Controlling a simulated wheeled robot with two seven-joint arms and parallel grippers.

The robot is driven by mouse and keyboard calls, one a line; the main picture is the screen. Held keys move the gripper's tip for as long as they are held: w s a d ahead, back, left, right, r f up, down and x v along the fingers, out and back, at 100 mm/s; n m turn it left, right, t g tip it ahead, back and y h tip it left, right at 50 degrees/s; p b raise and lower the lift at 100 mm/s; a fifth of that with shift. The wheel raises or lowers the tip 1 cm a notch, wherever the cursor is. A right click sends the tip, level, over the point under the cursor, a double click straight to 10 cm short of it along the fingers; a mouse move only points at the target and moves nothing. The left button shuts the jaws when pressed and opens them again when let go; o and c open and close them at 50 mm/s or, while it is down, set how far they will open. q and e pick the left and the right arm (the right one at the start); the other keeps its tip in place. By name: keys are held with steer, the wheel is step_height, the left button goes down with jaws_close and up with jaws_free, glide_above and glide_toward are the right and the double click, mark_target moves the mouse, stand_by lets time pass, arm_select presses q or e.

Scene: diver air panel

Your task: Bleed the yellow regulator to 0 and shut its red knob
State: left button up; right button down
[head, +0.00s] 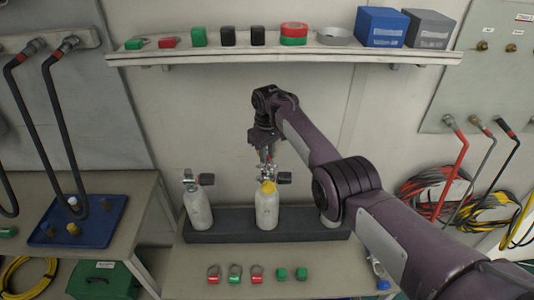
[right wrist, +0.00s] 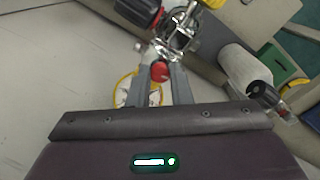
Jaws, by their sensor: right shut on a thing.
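The yellow-collared bottle (head: 267,210) stands upright in the middle of a dark rack, with a metal valve and a black knob (head: 284,177) at its top. My right gripper (head: 266,153) reaches down to that valve from above. In the right wrist view, the red knob (right wrist: 160,72) sits between the fingertips of my right gripper (right wrist: 161,76), which is shut on it. A yellow-rimmed gauge (right wrist: 126,92) shows partly behind the fingers; its reading cannot be made out. The yellow collar (right wrist: 212,3) is at the top edge. My left gripper is not in view.
Another bottle (head: 197,207) stands left in the dark rack (head: 235,224); a third is mostly behind my right arm. Several red and green tags lie on the bench front. A shelf (head: 280,56) with small items runs above. Hoses hang at both sides.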

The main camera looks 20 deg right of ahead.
steer(key=shift+r+n, duration=0.1)
steer(key=shift+n, duration=0.2)
steer(key=c, duration=1.3)
jaws_free()
step_height(320, 180, up, 8)
steer(key=p, duration=0.7)
steer(key=shift+p, duration=0.35)
steer(key=shift+s+f, duration=0.1)
steer(key=shift+f, duration=0.15)
